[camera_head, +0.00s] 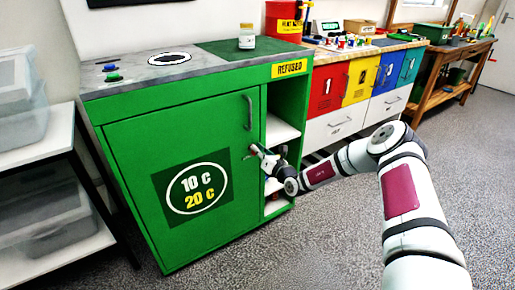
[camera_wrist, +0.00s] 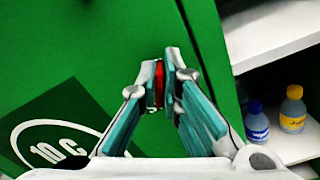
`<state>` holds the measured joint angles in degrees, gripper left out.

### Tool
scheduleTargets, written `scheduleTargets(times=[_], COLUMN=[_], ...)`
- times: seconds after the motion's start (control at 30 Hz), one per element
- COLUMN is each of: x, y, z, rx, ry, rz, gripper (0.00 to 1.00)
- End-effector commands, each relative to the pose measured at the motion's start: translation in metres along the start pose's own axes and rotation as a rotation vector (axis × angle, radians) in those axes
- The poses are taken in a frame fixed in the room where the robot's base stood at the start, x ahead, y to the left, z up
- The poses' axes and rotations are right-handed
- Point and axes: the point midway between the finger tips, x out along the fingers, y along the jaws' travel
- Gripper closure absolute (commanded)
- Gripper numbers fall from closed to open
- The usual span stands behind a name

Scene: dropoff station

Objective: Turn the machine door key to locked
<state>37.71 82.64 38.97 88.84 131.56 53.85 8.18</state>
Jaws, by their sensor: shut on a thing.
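My gripper (camera_head: 256,150) is at the door's right side, below the handle. In the wrist view, my gripper (camera_wrist: 168,80) is shut on a red key (camera_wrist: 159,84) at the door face. Only a narrow red strip of the key shows between the fingers. Its turn angle cannot be made out. In the head view the key is hidden by my gripper.
Open white shelves (camera_head: 281,133) stand right of the door. A blue-capped bottle (camera_wrist: 256,122) and a yellow-capped bottle (camera_wrist: 293,110) stand on one. A jar (camera_head: 247,37) is on the machine's top. A rack with clear bins (camera_head: 40,215) stands at left. The floor in front is clear.

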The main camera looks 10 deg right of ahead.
Motion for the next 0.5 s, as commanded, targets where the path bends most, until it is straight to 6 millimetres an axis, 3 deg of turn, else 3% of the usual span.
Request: scheduleTargets(times=[0.5], x=[-0.0007], y=[-0.0058], z=[-0.0024], rx=[0.494], ry=[0.002], rz=[-0.002], gripper=[1.00])
